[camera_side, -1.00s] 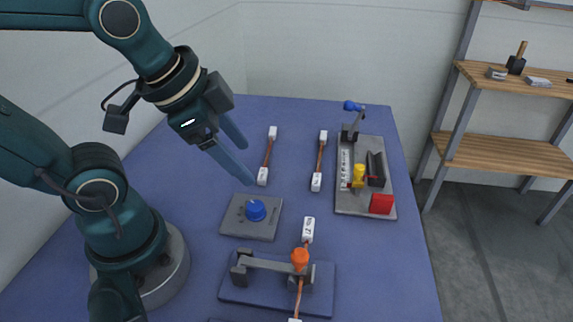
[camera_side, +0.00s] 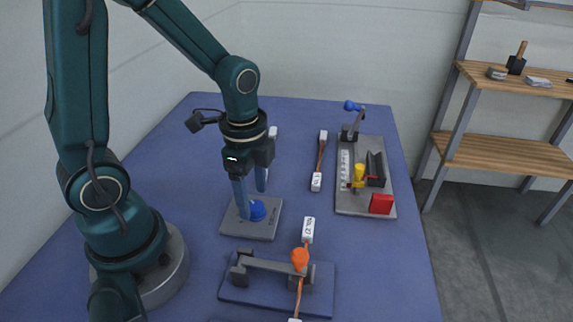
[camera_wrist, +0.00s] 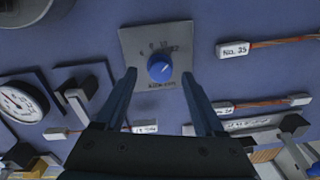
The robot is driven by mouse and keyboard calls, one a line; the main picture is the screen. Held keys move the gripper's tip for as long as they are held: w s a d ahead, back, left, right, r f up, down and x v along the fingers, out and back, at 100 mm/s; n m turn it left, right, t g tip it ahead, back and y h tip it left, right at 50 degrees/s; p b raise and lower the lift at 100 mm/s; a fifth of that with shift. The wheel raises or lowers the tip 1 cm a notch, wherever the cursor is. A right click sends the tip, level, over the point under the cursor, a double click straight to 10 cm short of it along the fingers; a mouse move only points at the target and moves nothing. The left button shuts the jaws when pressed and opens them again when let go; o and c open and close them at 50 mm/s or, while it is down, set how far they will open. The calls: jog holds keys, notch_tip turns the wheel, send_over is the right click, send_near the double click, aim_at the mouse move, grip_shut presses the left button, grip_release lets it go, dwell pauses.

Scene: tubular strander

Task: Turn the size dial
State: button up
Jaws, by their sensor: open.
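The size dial is a blue round knob (camera_side: 257,211) on a flat grey plate (camera_side: 262,230) lying on the blue table. In the wrist view the knob (camera_wrist: 160,68) has a pale pointer mark aimed up and right, and the plate (camera_wrist: 130,40) carries printed numbers around it. My gripper (camera_side: 252,205) points down over the plate, its blue fingers on either side of the knob. In the wrist view my gripper (camera_wrist: 160,72) is open, with a gap between each finger and the knob. Whether the fingertips reach knob height is hard to tell.
A fixture with a lever and an orange knob (camera_side: 300,258) stands in front of the dial plate. A grey board (camera_side: 350,204) with yellow and red parts lies to the right. Labelled cable pieces (camera_side: 308,230) lie between. A round gauge (camera_wrist: 20,103) shows in the wrist view.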

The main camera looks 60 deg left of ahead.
jog(key=shift+f, duration=1.15)
grip_shut()
